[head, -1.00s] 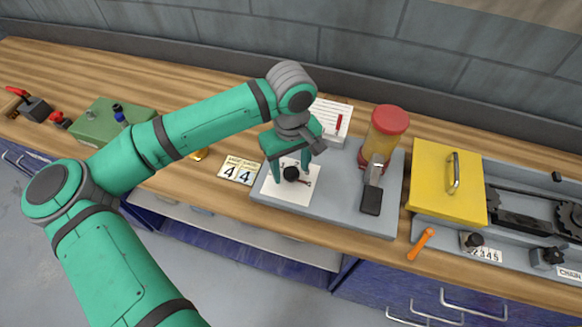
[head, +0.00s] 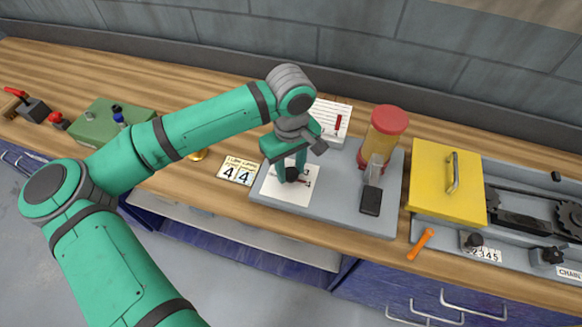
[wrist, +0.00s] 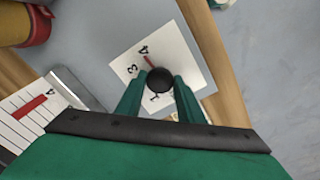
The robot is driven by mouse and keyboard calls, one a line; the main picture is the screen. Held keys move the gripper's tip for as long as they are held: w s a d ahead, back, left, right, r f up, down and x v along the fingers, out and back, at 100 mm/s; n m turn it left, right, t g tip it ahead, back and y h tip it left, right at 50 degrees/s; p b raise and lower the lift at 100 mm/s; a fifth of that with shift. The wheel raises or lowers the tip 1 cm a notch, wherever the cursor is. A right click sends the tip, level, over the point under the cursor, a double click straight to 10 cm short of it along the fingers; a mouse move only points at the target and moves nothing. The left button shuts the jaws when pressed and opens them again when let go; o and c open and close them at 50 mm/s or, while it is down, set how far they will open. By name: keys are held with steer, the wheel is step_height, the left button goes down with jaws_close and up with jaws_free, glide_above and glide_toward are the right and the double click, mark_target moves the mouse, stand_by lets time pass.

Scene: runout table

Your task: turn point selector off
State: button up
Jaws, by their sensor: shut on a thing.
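The point selector is a round black knob (wrist: 159,80) on a white dial plate (wrist: 181,58) with printed numbers, several of them readable in the wrist view. A red mark by the knob points toward the 4 in that view. The dial plate also shows in the head view (head: 283,200), on a grey base panel (head: 338,217). My gripper (wrist: 158,86) is shut on the knob, one finger on each side. Part of the dial's lettering is hidden by the fingers.
A red-capped yellow jar (head: 383,137) stands on the panel to the right. A white card with a red marker (head: 333,118) is behind. Number cards (head: 238,172) lie to the left. A yellow box (head: 442,184) and an orange handle (head: 421,243) are further right.

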steer(key=n, duration=0.5)
steer(key=shift+w+r, duration=0.1)
steer(key=shift+w, duration=0.1)
steer(key=n, duration=0.3)
steer(key=shift+s+a+n, duration=0.1)
steer(key=shift+a+n, duration=0.1)
steer(key=shift+n, duration=0.1)
steer(key=n, duration=0.4)
steer(key=shift+n, duration=0.3)
steer(key=n, duration=0.4)
steer(key=shift+d, duration=0.1)
steer(key=n, duration=0.5)
steer(key=shift+s, duration=0.1)
steer(key=n, duration=0.8)
steer(key=shift+n, duration=2.3)
